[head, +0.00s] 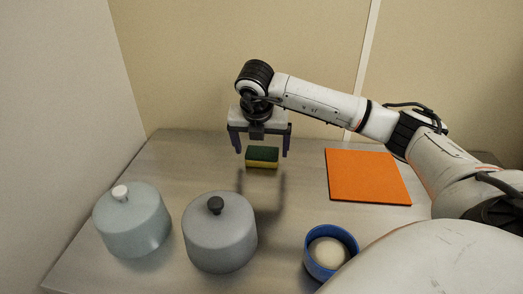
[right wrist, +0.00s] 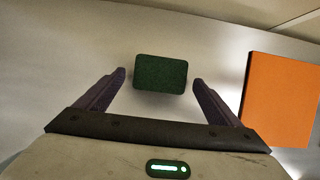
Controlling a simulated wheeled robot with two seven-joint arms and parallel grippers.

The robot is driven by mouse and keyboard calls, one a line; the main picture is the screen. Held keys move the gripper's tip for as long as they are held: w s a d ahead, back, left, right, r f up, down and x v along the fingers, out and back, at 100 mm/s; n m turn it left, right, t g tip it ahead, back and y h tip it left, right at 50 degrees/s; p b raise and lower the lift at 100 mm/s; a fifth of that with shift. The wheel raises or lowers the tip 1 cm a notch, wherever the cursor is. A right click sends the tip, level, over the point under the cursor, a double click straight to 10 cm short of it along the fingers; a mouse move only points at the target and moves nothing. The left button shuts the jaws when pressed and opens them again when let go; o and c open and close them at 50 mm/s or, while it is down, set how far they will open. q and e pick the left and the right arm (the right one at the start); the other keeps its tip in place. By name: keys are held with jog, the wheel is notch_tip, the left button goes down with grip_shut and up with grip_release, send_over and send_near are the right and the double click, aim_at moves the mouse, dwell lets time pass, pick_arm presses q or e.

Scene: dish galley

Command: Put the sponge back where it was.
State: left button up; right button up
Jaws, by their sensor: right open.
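The sponge (head: 262,158) has a dark green top and a yellow lower part. It lies on the metal counter near the back, left of the orange mat. In the right wrist view the sponge (right wrist: 161,73) shows its green top, just beyond and between the fingertips. My right gripper (head: 262,150) is open and empty, with its fingers pointing down on either side of the sponge, which it does not grip. Its two dark fingers also show in the right wrist view (right wrist: 160,78). My left gripper is not in view.
An orange square mat (head: 367,177) lies to the right. A pale blue-grey lidded pot (head: 133,226) and a grey lidded pot (head: 220,238) stand at the front left. A blue bowl (head: 312,261) with pale contents stands at the front. The counter (head: 300,200) between is clear.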

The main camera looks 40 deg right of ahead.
jog(key=v, duration=1)
jog(key=shift+b, duration=0.3)
jog(key=shift+a, duration=0.1)
